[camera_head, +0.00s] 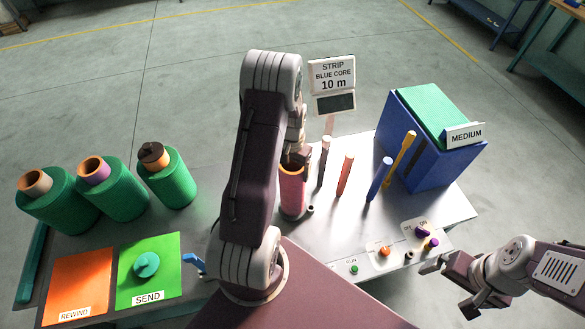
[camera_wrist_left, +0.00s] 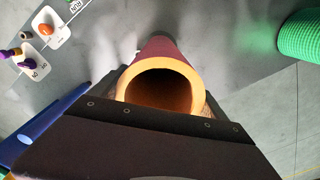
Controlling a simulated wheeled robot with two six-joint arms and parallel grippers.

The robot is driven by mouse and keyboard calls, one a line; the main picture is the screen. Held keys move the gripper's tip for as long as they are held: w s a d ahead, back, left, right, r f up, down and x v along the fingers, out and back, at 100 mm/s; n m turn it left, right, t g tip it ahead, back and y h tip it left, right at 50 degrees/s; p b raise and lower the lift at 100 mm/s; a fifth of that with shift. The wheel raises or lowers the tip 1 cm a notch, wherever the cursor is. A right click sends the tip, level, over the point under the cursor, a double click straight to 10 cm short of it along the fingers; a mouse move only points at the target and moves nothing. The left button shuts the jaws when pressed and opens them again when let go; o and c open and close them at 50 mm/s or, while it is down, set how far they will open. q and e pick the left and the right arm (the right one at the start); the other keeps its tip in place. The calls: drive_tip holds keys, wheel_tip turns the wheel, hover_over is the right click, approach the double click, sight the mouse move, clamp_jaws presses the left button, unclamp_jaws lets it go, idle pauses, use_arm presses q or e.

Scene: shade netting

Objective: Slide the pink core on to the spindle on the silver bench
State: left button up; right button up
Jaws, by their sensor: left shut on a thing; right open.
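The pink core (camera_head: 291,195), a hollow tube with an orange-tan rim, stands roughly upright at the left of the silver bench (camera_head: 325,231). My left gripper (camera_head: 296,158) is shut on it near its top. The left wrist view looks into the core's open end (camera_wrist_left: 160,84); its inside is dark and no spindle shows there. I cannot tell whether the core's lower end touches the bench. A dark upright post with a pale top (camera_head: 323,162) stands just right of the core; I cannot tell whether it is the spindle. My right gripper (camera_head: 450,286) is open and empty, at the lower right.
Red (camera_head: 345,176), blue (camera_head: 379,180) and yellow (camera_head: 401,157) rods stand right of the core. Behind them is a blue box (camera_head: 436,165) with green netting. Knobs and switches (camera_head: 384,250) line the front edge.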

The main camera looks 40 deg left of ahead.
use_arm(q)
drive_tip(key=o, duration=1.9)
drive_tip(key=shift+o, duration=0.2)
wheel_tip(320, 180, up, 9)
drive_tip(key=b, duration=0.2)
